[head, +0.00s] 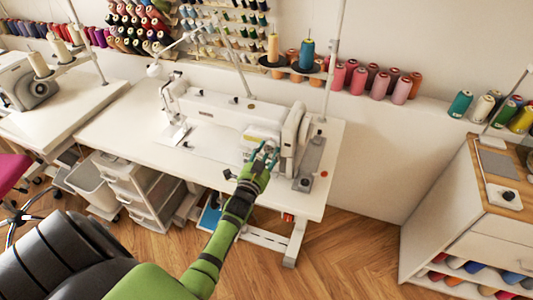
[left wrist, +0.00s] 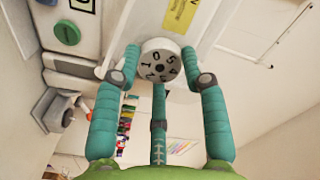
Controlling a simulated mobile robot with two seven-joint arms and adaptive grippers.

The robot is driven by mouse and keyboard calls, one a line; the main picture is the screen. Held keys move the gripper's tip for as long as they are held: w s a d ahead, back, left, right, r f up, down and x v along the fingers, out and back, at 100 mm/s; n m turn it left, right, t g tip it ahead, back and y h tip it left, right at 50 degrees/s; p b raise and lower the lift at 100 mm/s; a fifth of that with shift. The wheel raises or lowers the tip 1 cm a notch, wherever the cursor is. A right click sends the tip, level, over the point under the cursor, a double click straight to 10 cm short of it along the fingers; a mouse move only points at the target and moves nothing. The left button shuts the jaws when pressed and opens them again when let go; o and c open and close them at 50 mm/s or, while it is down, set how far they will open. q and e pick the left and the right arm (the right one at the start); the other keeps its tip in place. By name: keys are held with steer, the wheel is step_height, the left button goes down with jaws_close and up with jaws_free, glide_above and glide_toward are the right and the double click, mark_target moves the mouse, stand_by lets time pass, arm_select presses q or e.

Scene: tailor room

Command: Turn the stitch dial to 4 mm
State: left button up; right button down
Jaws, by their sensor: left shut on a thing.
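The stitch dial (left wrist: 160,62) is a round pale knob with dark digits around its face, in the upper middle of the left wrist view. The digits look tilted, and I cannot tell which one is at the mark. My left gripper (left wrist: 160,58) has its teal fingers on both sides of the dial, shut on it. In the head view my left gripper (head: 264,152) is at the front of the white sewing machine (head: 222,108), at the right end of its body. There the gripper hides the dial. My right gripper is in neither view.
The machine stands on a white table (head: 120,128). A second sewing machine (head: 40,85) is at the left. Thread spools (head: 375,83) line the ledge behind. A wooden-topped cabinet (head: 470,225) stands at the right, with open floor (head: 345,255) between.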

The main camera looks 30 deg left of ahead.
arm_select(q)
steer(key=shift+w+r, duration=0.1)
steer(key=shift+r, duration=0.1)
steer(key=o, duration=1.1)
steer(key=shift+o, duration=0.2)
steer(key=shift+f, duration=0.1)
steer(key=shift+s+d+f, duration=0.15)
steer(key=shift+s, duration=0.4)
steer(key=v, duration=0.7)
